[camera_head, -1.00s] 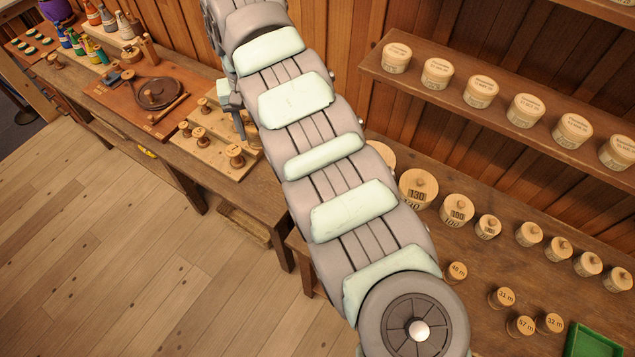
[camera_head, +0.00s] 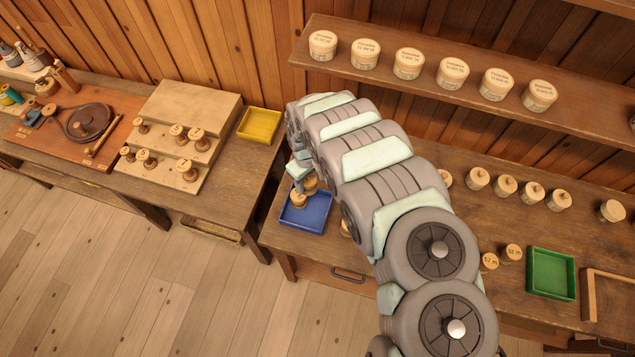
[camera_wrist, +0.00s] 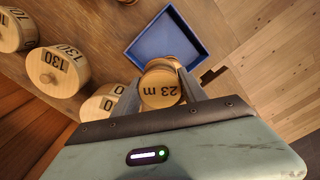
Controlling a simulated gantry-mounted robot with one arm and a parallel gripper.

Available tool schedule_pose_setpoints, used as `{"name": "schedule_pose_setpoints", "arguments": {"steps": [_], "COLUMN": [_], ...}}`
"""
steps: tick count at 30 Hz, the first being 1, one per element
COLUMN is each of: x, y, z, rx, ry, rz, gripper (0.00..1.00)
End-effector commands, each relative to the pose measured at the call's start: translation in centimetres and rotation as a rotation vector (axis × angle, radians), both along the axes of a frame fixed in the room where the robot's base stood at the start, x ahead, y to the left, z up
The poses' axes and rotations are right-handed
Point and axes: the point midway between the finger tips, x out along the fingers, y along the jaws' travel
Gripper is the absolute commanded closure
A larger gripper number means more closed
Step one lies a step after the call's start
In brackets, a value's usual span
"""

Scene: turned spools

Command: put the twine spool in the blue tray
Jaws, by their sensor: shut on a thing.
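My gripper (camera_wrist: 160,95) is shut on a small wooden spool (camera_wrist: 160,82) marked "23 m", one finger on each side of it. In the wrist view the spool's round top faces the camera, so its winding is mostly hidden. The blue tray (camera_wrist: 136,54) lies just beyond the spool, which overlaps its near edge. In the head view my gripper (camera_head: 299,176) is at the back left of the blue tray (camera_head: 318,222), with the spool (camera_head: 299,200) seen against the tray. I cannot tell how high the spool is above the tray floor.
Large numbered wooden pieces (camera_wrist: 58,71) stand close beside my gripper. A stepped wooden stand (camera_head: 190,105) with several spools and a yellow tray (camera_head: 260,125) are to the left. A green tray (camera_head: 551,273) is to the right. A shelf (camera_head: 450,85) of tubs hangs behind.

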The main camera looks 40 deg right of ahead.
Motion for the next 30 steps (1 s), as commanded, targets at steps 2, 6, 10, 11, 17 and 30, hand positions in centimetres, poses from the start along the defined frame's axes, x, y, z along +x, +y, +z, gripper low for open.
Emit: {"name": "schedule_pose_setpoints", "arguments": {"steps": [2,6,10,11,17,30], "x": [-1.6,-2.7,-2.8,-2.8,-2.8,-2.7], "y": [-0.6,-1.2,-1.2,-1.2,-1.3,-1.1], "z": [-0.8,-1.6,-2.2,-2.4,-4.2,-9.3], "rx": [0.0,-0.002,-0.002,-0.002,-0.003,-0.002], "ry": [0.002,0.001,0.001,0.001,0.0,0.001], "rz": [0.001,0.006,0.007,0.007,0.007,0.007], "gripper": [0.92,0.92,0.92,0.92,0.92,0.92]}}
